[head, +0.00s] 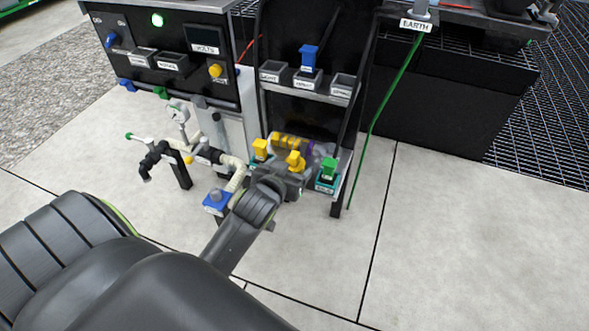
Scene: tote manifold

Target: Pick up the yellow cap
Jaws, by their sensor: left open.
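Two yellow pieces that look like caps stand at the manifold in the head view. One yellow cap (260,148) is upright at the left. The other yellow piece (295,160) is just beyond my left gripper (287,181), and I cannot tell whether they touch. My left gripper is open, and its fingers are small and partly hidden by its own wrist. My right gripper is out of view.
A green cap (329,167) stands to the right and a blue valve piece (216,199) to the left. Behind are labelled bins (308,80) with a blue piece above, and a control panel (165,50). A green cable (384,105) hangs at the right. Open floor lies right.

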